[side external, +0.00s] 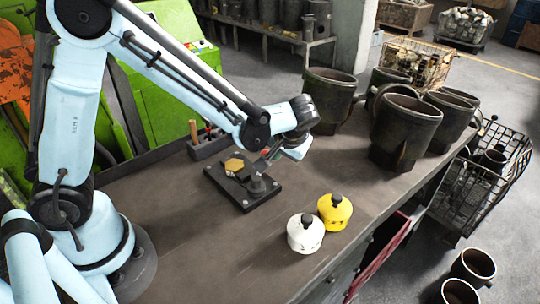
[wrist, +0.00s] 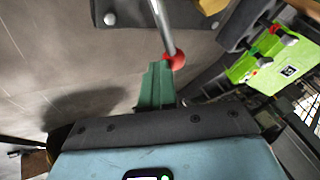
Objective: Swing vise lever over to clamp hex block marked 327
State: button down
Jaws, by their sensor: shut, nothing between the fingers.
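The hex block (side external: 234,165), brass-coloured, sits on the dark vise base plate (side external: 243,203) on the bench in the side view. A corner of it shows at the top edge of the wrist view (wrist: 211,5). Its number is not readable. The vise lever is a metal rod (wrist: 163,28) ending in a red ball knob (wrist: 175,61) in the wrist view. My gripper (wrist: 157,70) shows as green fingers, shut and empty, with the tips right beside the knob. I cannot tell whether they touch it. In the side view the wrist hides much of the fingers and lever.
A white pot-like item (side external: 305,234) and a yellow one (side external: 335,211) stand on the bench near the vise. Several large dark metal cylinders (side external: 405,130) stand at the right. A tool holder (side external: 208,143) is behind the vise.

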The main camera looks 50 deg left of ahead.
jog(key=shift+s+a, duration=0.1)
jog(key=shift+a, duration=0.35)
dwell(0.3)
jog(key=d, duration=0.1)
jog(key=w+d+r, duration=0.1)
jog(key=d, duration=0.2)
jog(key=shift+w+d+r, duration=0.25)
jog(key=v, duration=0.9)
jog(key=shift+r, duration=0.1)
jog(key=s+a+m+t+h, duration=0.4)
jog(key=s+a+h, duration=0.2)
jog(key=s+a, duration=0.3)
jog(key=shift+s+m+t, duration=0.4)
jog(key=shift+s, duration=0.35)
